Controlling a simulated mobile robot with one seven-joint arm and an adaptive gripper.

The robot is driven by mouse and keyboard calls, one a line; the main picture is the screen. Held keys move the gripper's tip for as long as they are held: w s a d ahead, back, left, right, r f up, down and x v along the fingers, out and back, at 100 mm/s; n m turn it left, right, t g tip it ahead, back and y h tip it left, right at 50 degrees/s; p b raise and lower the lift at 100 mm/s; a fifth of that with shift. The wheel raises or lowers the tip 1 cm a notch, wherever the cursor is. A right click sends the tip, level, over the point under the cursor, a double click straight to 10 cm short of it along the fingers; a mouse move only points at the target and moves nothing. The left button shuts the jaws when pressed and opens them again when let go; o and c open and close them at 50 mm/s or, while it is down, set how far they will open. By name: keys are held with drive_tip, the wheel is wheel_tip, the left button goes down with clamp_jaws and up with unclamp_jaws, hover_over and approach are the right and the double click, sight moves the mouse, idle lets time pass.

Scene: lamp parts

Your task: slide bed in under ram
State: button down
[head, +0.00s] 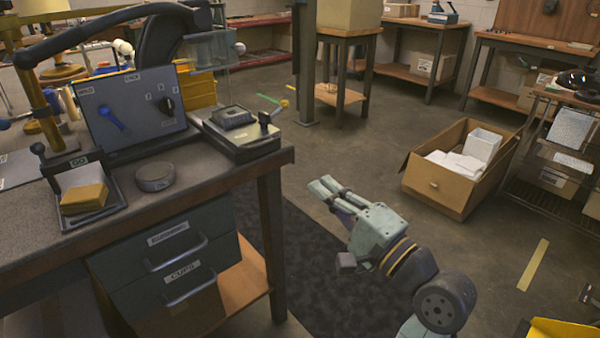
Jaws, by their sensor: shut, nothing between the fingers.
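A flat metal bed (245,142) with a dark square block (233,117) on it sits at the right end of the workbench, partly past the control panel. I cannot clearly make out the ram. My gripper (322,187) is shut and empty, over the floor mat to the right of the bench, apart from and lower in the picture than the bed.
The workbench (215,180) carries a sloped panel (130,108) with a blue lever, a round dark puck (154,177) and a tray of yellow pads (84,197). Drawers (175,265) are below. An open cardboard box (440,190) stands right. Floor between is clear.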

drive_tip(key=p, duration=0.2)
approach(256, 137)
drive_tip(key=shift+w+a+r, duration=0.2)
drive_tip(key=shift+w+r, duration=0.15)
drive_tip(key=shift+r, duration=0.2)
drive_tip(key=shift+w+a+r, duration=0.2)
drive_tip(key=shift+w+r, duration=0.2)
drive_tip(key=shift+r, duration=0.1)
drive_tip(key=shift+w+a, duration=0.15)
drive_tip(key=shift+w, duration=0.05)
drive_tip(key=p+x, duration=0.1)
drive_tip(key=x, duration=0.1)
drive_tip(key=f+p+x, duration=0.1)
drive_tip(key=x, duration=0.2)
drive_tip(key=p+x, duration=0.1)
drive_tip(key=x, duration=0.2)
drive_tip(key=shift+a+f, duration=0.1)
drive_tip(key=shift+f, duration=0.15)
